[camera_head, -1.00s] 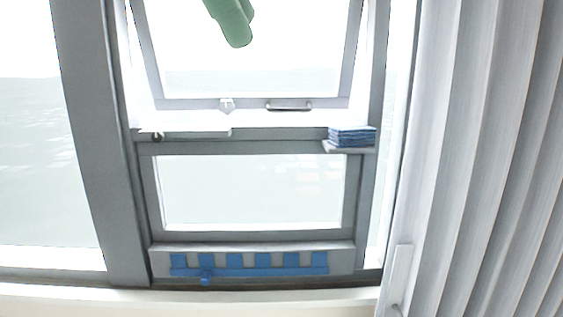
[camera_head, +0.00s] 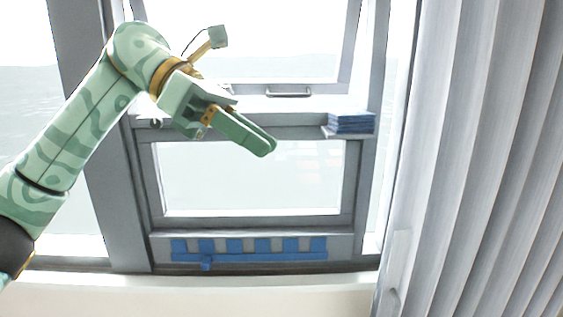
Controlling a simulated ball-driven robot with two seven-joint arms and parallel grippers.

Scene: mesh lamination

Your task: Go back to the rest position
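My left arm, patterned in light green, comes in from the left. Its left gripper (camera_head: 268,149) is in front of the window, over the top edge of the lower pane. Its two dark green fingers lie close together and point down to the right. Nothing shows between them, so it looks shut and empty. My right gripper is not in view.
A tilted-open upper window sash (camera_head: 344,84) has a metal handle (camera_head: 289,94). A stack of blue pieces (camera_head: 351,122) sits on a small ledge at right. Blue strips (camera_head: 265,257) run along the lower frame. A pale curtain (camera_head: 480,160) fills the right side.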

